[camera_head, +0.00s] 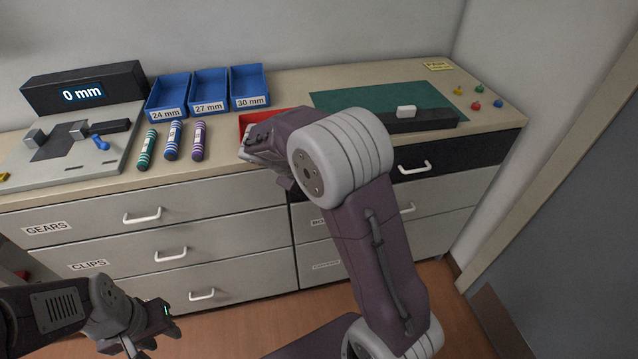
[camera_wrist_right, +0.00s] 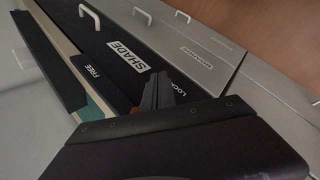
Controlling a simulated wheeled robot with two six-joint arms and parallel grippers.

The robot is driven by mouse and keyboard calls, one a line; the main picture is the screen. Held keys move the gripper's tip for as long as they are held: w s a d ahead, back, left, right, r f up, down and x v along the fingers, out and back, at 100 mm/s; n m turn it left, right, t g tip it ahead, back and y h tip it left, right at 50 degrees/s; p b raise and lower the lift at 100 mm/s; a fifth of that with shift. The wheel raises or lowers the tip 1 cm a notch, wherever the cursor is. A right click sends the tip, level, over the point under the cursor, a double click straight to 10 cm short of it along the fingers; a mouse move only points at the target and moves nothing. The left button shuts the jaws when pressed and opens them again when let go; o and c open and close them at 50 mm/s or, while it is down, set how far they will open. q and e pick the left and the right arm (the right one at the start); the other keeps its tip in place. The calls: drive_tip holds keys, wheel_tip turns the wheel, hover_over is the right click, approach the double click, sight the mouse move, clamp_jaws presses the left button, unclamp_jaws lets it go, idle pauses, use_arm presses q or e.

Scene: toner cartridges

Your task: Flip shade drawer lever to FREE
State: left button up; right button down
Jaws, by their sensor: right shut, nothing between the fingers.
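The black shade drawer (camera_head: 455,160) is closed at the top of the right column in the head view. In the right wrist view its front carries the label SHADE (camera_wrist_right: 125,57), with FREE (camera_wrist_right: 90,70) to the left and LOCK, partly hidden, to the right. A narrow orange piece (camera_wrist_right: 150,92), apparently the lever, stands by the LOCK end. My right gripper (camera_wrist_right: 172,92) is shut and empty right beside it; touching or apart I cannot tell. In the head view my right arm hides the lever. My left gripper (camera_head: 160,330) hangs low at the left, away from the drawers.
A red tray (camera_head: 246,122), blue bins (camera_head: 208,92) and striped tubes (camera_head: 172,140) stand on the counter. A green mat (camera_head: 345,100), a black bar (camera_head: 425,122) with a white block (camera_head: 406,111) and several coloured pegs (camera_head: 476,105) are at the right. Drawers have white handles.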

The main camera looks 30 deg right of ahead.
use_arm(q)
drive_tip(key=shift+f+b, duration=0.5)
drive_tip(key=shift+f, duration=0.2)
use_arm(e)
drive_tip(key=shift+s+d+r+n+g+h, duration=0.1)
drive_tip(key=shift+d+n+g+h, duration=0.2)
drive_tip(key=shift+h, duration=0.75)
drive_tip(key=shift+s+d+r+n+h, duration=0.1)
drive_tip(key=shift+d+h, duration=0.25)
drive_tip(key=shift+h, duration=0.7)
use_arm(q)
drive_tip(key=shift+f, duration=0.15)
use_arm(e)
drive_tip(key=shift+d+r+h, duration=0.15)
drive_tip(key=shift+d+h, duration=0.15)
drive_tip(key=shift+h, duration=0.7)
drive_tip(key=shift+s+d+r+n+h, duration=0.15)
drive_tip(key=shift+r+n+h, duration=0.1)
drive_tip(key=shift+h, duration=0.35)
drive_tip(key=shift+w+d+r+n+h, duration=0.15)
drive_tip(key=shift+n+h, duration=0.1)
drive_tip(key=shift+h, duration=0.35)
drive_tip(key=shift+s+d+r+h, duration=0.15)
drive_tip(key=shift+h, duration=0.15)
use_arm(q)
drive_tip(key=shift+a, duration=0.1)
